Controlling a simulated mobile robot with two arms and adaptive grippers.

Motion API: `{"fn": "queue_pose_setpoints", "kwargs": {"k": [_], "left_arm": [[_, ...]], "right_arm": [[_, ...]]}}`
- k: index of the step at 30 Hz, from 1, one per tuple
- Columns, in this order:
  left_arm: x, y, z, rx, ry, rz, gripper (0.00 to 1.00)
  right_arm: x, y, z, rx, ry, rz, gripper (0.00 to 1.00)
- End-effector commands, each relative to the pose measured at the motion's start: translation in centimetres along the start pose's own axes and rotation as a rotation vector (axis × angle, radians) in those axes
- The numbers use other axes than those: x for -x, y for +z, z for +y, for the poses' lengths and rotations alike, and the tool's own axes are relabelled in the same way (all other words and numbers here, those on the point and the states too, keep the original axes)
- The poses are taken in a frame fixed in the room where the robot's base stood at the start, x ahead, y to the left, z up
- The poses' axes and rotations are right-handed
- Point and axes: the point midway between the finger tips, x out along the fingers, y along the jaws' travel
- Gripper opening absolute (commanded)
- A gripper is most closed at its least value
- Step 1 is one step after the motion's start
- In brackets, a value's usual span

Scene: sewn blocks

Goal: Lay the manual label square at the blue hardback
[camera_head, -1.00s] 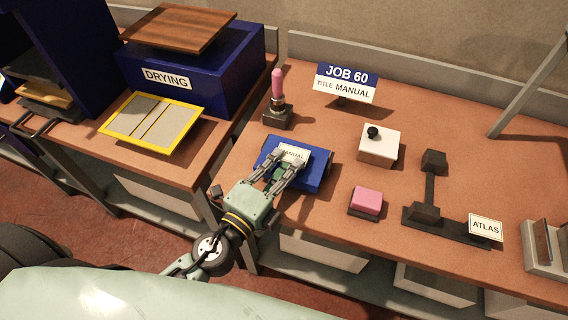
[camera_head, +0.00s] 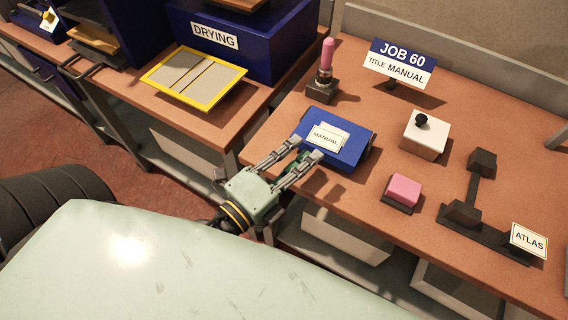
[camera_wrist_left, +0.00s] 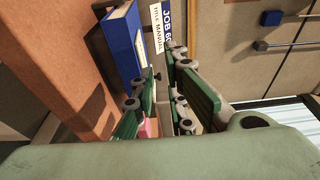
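The blue hardback (camera_head: 353,153) lies flat near the front edge of the right bench. The white label reading MANUAL (camera_head: 326,136) lies on its cover, with a paler piece showing along its far edge. I cannot tell exactly how square it sits to the cover. My left gripper (camera_head: 308,149) is open with its fingers apart, beside the hardback's front-left edge, with nothing seen between the fingertips. The wrist view shows the green finger pads (camera_wrist_left: 174,95) apart and the hardback (camera_wrist_left: 122,46) past them; the label cannot be made out there. My right gripper is not in view.
A JOB 60, TITLE MANUAL sign (camera_head: 399,65) stands behind the hardback. A pink-handled tool (camera_head: 326,66), a white box with a black knob (camera_head: 425,136), a pink block (camera_head: 404,189) and a black fixture with an ATLAS label (camera_head: 528,240) surround it. The DRYING box (camera_head: 245,45) is left.

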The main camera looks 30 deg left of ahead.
Motion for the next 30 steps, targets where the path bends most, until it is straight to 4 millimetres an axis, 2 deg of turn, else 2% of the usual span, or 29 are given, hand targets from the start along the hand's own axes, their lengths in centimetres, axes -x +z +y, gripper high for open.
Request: {"fn": "queue_pose_setpoints", "kwargs": {"k": [1, 3, 10, 30], "left_arm": [[1.0, 0.0, 0.9, -0.001, 0.003, 0.000, 0.12], [2.1, 0.0, 0.7, 0.001, 0.002, 0.001, 0.12], [4.3, 0.0, 0.2, -0.002, 0.002, 0.000, 0.12], [4.8, 0.0, -0.1, 0.000, -0.002, 0.000, 0.12]], "right_arm": [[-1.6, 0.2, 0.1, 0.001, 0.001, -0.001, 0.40], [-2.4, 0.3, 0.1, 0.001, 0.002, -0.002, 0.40], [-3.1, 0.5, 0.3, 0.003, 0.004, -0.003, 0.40], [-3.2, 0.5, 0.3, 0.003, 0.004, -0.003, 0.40]]}}
